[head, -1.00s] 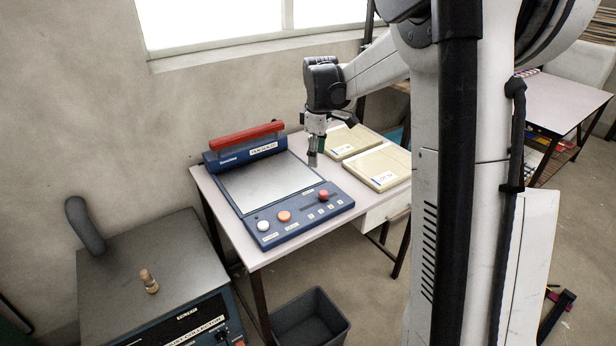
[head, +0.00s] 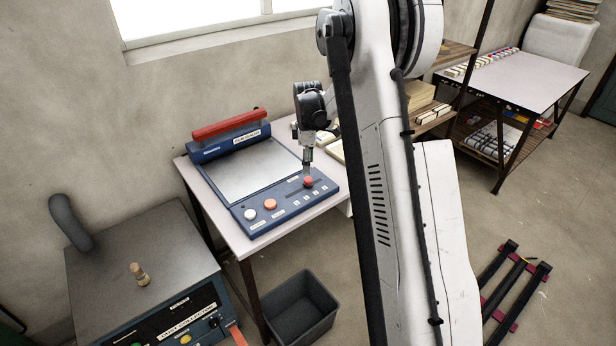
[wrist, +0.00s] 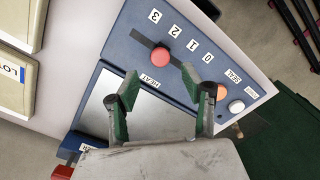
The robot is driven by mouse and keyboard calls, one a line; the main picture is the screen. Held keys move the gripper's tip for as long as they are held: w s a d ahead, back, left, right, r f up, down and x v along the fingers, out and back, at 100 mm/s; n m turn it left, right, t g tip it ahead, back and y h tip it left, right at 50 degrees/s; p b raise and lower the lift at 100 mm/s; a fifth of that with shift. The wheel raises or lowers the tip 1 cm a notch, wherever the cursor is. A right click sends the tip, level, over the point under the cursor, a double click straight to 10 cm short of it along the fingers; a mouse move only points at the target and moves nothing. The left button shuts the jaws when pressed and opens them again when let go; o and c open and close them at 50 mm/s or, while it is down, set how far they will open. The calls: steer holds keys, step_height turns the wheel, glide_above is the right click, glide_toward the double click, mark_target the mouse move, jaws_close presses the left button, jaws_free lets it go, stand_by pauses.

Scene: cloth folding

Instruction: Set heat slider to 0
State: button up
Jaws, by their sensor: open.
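The blue sealer machine (head: 214,192) on the table has a control panel with a red heat slider knob (head: 308,182) at its right end. In the wrist view the knob (wrist: 160,57) sits in a dark slot beside the numbers 3, 2, 1, 0, roughly between the 2 and the 1, with a HEAT label (wrist: 149,83) near it. My gripper (wrist: 158,72) is open, its two green-sided fingers spread on either side of the knob's near side. In the head view my gripper (head: 307,168) is just above the knob; contact cannot be told.
An orange button (head: 270,204) and a white button (head: 250,214) sit left of the slider. The red sealing bar (head: 225,124) is at the machine's back. Pale boxes lie beside the machine, partly hidden. A dust collector (head: 145,265) stands left, a bin (head: 300,306) below.

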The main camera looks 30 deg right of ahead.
mark_target(308, 179)
steer(key=shift+f, duration=3.2)
jaws_close()
